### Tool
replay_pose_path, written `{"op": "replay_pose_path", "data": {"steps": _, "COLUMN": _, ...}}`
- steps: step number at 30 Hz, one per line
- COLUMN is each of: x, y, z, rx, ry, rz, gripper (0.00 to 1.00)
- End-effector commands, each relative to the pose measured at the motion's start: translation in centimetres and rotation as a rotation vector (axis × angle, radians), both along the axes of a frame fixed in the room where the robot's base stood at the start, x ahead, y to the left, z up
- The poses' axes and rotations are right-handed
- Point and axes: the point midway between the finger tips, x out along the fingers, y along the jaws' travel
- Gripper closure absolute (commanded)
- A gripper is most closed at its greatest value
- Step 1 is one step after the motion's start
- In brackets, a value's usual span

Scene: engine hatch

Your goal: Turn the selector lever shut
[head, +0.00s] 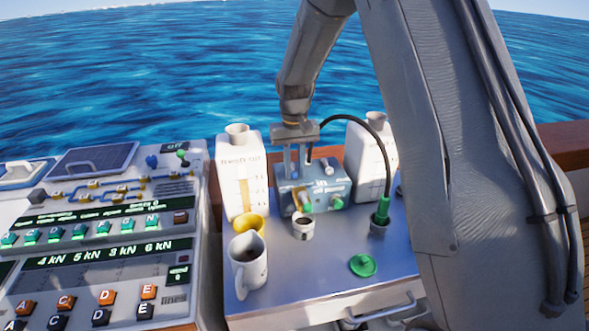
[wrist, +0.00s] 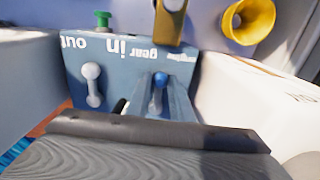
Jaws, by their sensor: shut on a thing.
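A small blue-grey box (head: 320,188) stands on the metal bench top between two white jugs. In the wrist view the box (wrist: 125,60) carries upside-down lettering that includes "gear", "in" and "out". A blue-tipped lever (wrist: 158,98), which I take for the selector lever, is on its top. My gripper (head: 296,174) reaches down from above onto the box, shut on this lever. The lever's lower part is hidden by the gripper, so its exact angle is unclear. A second, silver lever (wrist: 92,86) stands beside it, apart from the gripper.
White jugs (head: 242,180) (head: 367,160) flank the box closely. A yellow funnel (head: 250,224), a white mug (head: 248,268) and a small dark-filled cup (head: 303,228) stand in front. A black hose arcs to a green fitting (head: 382,210). A green cap (head: 362,265) lies at the front.

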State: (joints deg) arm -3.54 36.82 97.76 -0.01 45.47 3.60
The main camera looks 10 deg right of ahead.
Motion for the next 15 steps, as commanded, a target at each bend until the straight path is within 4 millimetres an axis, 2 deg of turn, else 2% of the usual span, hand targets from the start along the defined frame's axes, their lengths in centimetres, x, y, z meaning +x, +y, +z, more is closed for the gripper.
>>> {"op": "replay_pose_path", "data": {"steps": 1, "x": 0.14, "y": 0.03, "z": 0.15, "rx": 0.000, "ry": -0.004, "rz": 0.001, "gripper": 0.77}}
{"op": "replay_pose_path", "data": {"steps": 4, "x": 0.13, "y": 0.03, "z": 0.13, "rx": 0.000, "ry": -0.004, "rz": 0.001, "gripper": 0.61}}
{"op": "replay_pose_path", "data": {"steps": 15, "x": 0.13, "y": 0.01, "z": 0.55, "rx": 0.000, "ry": -0.003, "rz": 0.001, "gripper": 0.61}}
